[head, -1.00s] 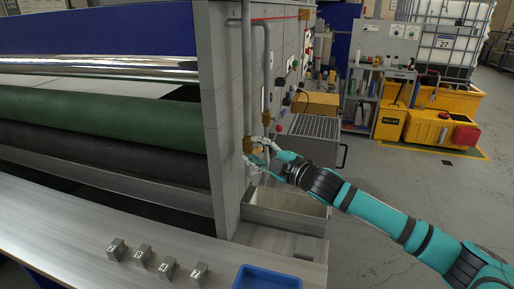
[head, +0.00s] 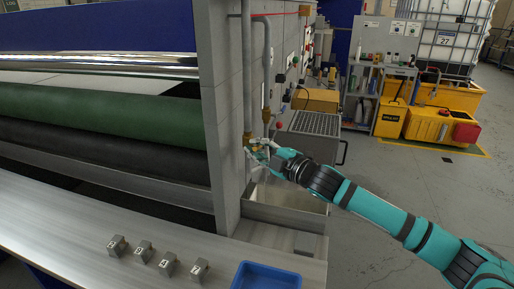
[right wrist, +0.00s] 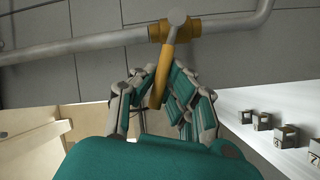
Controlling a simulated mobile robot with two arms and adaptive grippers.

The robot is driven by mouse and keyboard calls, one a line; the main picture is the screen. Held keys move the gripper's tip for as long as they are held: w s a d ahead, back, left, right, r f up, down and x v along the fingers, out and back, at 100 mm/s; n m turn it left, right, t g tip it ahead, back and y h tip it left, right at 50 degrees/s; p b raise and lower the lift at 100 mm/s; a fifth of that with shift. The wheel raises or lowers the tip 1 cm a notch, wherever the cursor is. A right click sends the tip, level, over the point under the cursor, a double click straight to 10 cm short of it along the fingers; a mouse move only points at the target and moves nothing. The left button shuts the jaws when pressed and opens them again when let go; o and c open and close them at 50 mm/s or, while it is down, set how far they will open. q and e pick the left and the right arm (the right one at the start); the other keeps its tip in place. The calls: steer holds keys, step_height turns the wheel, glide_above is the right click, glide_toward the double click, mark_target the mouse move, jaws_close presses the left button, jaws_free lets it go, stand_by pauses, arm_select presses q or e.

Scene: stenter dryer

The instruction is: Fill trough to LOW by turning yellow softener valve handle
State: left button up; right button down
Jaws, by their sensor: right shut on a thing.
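The yellow softener valve handle (right wrist: 161,78) hangs from a brass valve body (right wrist: 158,31) on a grey pipe in the right wrist view. My right gripper (right wrist: 158,98) is shut on the handle, with fingers on both sides of it. In the head view my right gripper (head: 257,147) is at the end panel of the machine, at the lower end of a vertical pipe, and largely hides the handle. The pale trough (head: 290,218) stands below it; its liquid level cannot be read. My left gripper is not in view.
A second pipe with a brass valve (head: 266,115) runs close to the right gripper. Several small numbered metal blocks (head: 168,265) and a blue tray (head: 266,276) sit on the front ledge. A metal grate (head: 314,124) lies behind. The floor at right is open.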

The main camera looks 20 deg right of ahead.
step_height(320, 180, down, 2)
steer(key=n+b, duration=0.2)
steer(key=b, duration=0.1)
steer(key=n+t+y+b, duration=0.1)
steer(key=n+b, duration=0.1)
steer(key=b, duration=0.2)
steer(key=shift+s+a+f+t+y, duration=0.1)
steer(key=shift+s+f+t+y, duration=0.1)
steer(key=shift+t+y, duration=0.1)
steer(key=c, duration=1.3)
jaws_free()
steer(key=shift+f, duration=0.1)
